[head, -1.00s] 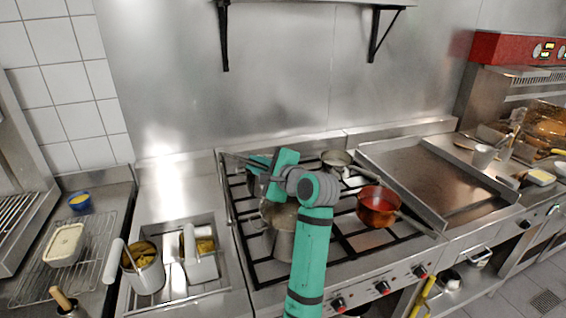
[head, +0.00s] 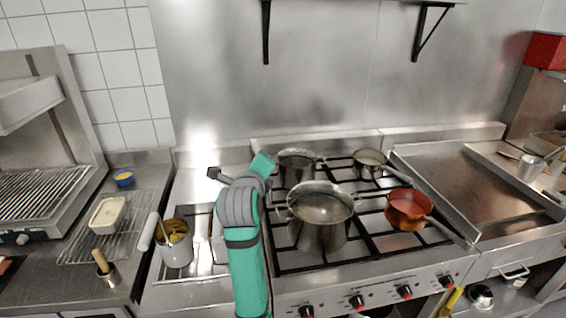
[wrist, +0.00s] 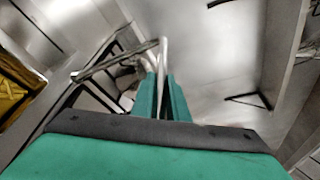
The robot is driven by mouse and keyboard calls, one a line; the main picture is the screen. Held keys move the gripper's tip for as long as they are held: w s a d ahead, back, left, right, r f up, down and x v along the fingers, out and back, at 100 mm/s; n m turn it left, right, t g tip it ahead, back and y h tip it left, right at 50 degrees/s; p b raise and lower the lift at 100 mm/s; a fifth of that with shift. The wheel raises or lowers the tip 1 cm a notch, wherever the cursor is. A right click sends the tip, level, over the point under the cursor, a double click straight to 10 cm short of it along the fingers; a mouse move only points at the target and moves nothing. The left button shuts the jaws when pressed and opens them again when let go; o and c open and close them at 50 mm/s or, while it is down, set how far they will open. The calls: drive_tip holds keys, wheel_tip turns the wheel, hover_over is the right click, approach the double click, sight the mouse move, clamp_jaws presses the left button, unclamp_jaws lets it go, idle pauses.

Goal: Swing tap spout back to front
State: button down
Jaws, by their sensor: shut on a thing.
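The tap spout shows in the wrist view as a thin grey metal pipe (wrist: 118,59), with a bend near the fingertips and a long run to the left. My gripper (wrist: 163,88) has its two teal fingers close together around the pipe's upright part, shut on it. In the head view a small dark grey end, seemingly part of the spout (head: 214,173), sticks out left of my wrist. My gripper (head: 262,165) is mostly hidden there behind my arm, near the back left of the stove. The tap's base is not clearly visible.
A large steel pot (head: 322,215), two smaller pans at the back and a copper pan (head: 407,208) stand on the stove (head: 375,262). A wall shelf hangs above.

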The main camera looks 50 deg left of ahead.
drive_tip(key=shift+s+a+f+m+t+h, duration=0.1)
drive_tip(key=shift+s+a+m+t+h, duration=0.1)
drive_tip(key=shift+s+m+t+h, duration=0.15)
idle(0.3)
drive_tip(key=c, duration=1.7)
unclamp_jaws()
drive_tip(key=shift+s, duration=0.1)
drive_tip(key=v, duration=1)
drive_tip(key=shift+s+d, duration=0.2)
drive_tip(key=shift+d, duration=0.1)
